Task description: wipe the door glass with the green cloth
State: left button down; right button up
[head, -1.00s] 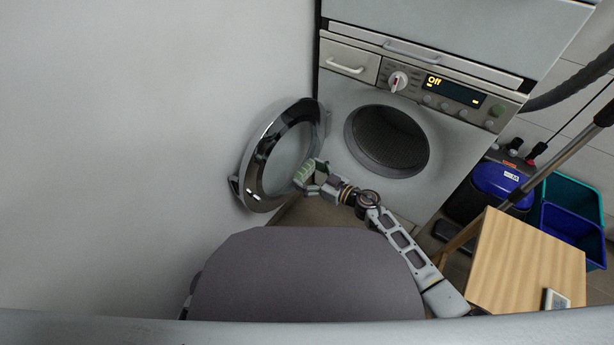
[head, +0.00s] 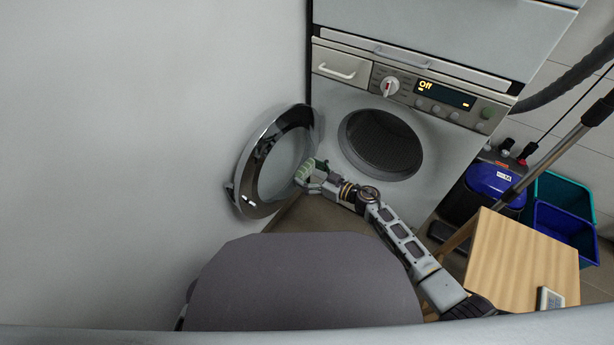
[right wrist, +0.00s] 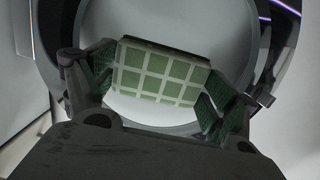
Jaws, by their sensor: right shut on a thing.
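The round dryer door (head: 243,178) stands open at the left of the machine, with a dark and chrome rim around its glass (head: 283,165). My right gripper (head: 312,177) is at the door's right side, in front of the glass. It is shut on the green checked cloth (head: 304,169). In the right wrist view the folded cloth (right wrist: 160,75) sits between the two fingers, with the door's ring (right wrist: 275,45) behind it. I cannot tell whether the cloth touches the glass. My left gripper is not in view.
The dryer's round opening (head: 381,145) is to the right of the door, below a lit panel (head: 445,95). A pale wall (head: 150,130) is close on the left. A wooden stool (head: 520,262), a blue vacuum cleaner (head: 495,180) and bins (head: 565,225) stand at right.

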jog(key=shift+w+d+r, duration=0.1)
jog(key=shift+w, duration=0.1)
jog(key=shift+r+p, duration=0.1)
jog(key=shift+p, duration=0.35)
jog(key=shift+s, duration=0.1)
dwell(0.3)
jog(key=shift+s+a+p, duration=0.4)
jog(key=shift+s+p, duration=0.05)
jog(key=shift+p, duration=0.05)
jog(key=shift+s+a+p, duration=0.8)
jog(key=shift+s+a, duration=0.05)
jog(key=shift+s, duration=0.1)
